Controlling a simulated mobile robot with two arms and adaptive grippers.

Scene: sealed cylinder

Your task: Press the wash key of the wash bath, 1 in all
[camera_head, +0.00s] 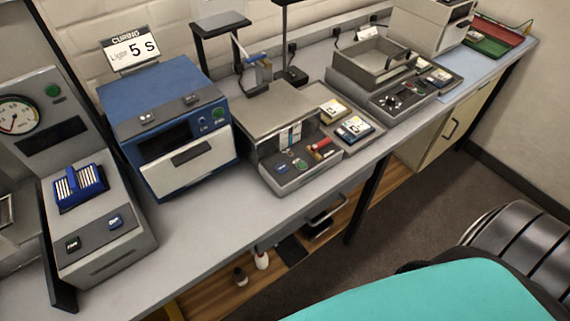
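What looks like the wash bath is a grey open-topped metal basin (372,62) with a handle, toward the back right of the bench. A dark control panel (403,96) with a round dial and small keys is on its front. The keys are too small to read, so I cannot tell which is the wash key. Neither of my grippers is in view.
A red and green tray (492,37) lies at the far right.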

